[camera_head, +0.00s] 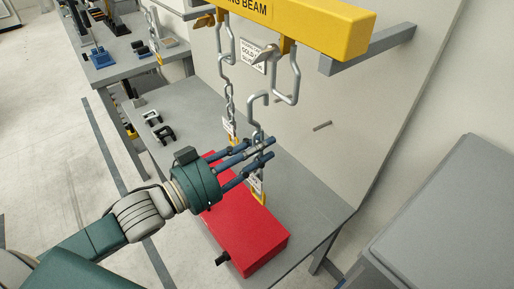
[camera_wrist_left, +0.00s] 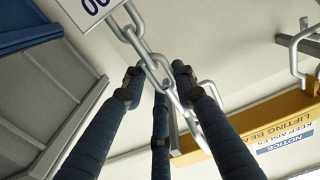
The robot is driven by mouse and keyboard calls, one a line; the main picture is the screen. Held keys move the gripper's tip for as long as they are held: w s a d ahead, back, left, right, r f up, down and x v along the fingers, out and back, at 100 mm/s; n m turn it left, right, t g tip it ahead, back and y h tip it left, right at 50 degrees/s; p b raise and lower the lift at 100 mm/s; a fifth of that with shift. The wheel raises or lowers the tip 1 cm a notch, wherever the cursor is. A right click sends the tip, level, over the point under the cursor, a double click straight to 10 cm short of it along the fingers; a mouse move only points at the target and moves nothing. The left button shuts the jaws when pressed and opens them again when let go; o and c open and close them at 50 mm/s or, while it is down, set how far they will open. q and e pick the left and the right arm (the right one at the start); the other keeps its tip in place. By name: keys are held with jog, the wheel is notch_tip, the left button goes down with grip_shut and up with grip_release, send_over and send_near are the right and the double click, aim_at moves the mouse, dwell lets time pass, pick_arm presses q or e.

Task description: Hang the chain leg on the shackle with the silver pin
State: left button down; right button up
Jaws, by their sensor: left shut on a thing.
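The yellow lifting beam (camera_head: 305,22) carries two silver shackles. The left shackle (camera_head: 227,40) has a chain (camera_head: 228,95) hanging from it. The right shackle (camera_head: 294,75) hangs empty, with a pin (camera_head: 264,55) whose colour is hard to tell. My left gripper (camera_head: 262,151) is shut on a chain leg, whose open top hook (camera_head: 258,105) stands below and left of the right shackle, apart from it. The links (camera_wrist_left: 150,62) run between the fingers (camera_wrist_left: 160,85) in the left wrist view, with a white tag (camera_wrist_left: 97,5) beyond. My right gripper is not in view.
A red box (camera_head: 245,232) sits on the grey bench (camera_head: 190,100) below the gripper. Black clamps (camera_head: 163,132) lie at the bench's left. A grey peg (camera_head: 322,126) sticks out of the wall panel. A grey cabinet (camera_head: 450,215) stands at right.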

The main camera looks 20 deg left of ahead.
pick_arm(q)
jog(key=w+d+f+b, duration=0.2)
jog(key=w+d+f, duration=0.1)
jog(key=w, duration=0.4)
jog(key=shift+d, duration=0.85)
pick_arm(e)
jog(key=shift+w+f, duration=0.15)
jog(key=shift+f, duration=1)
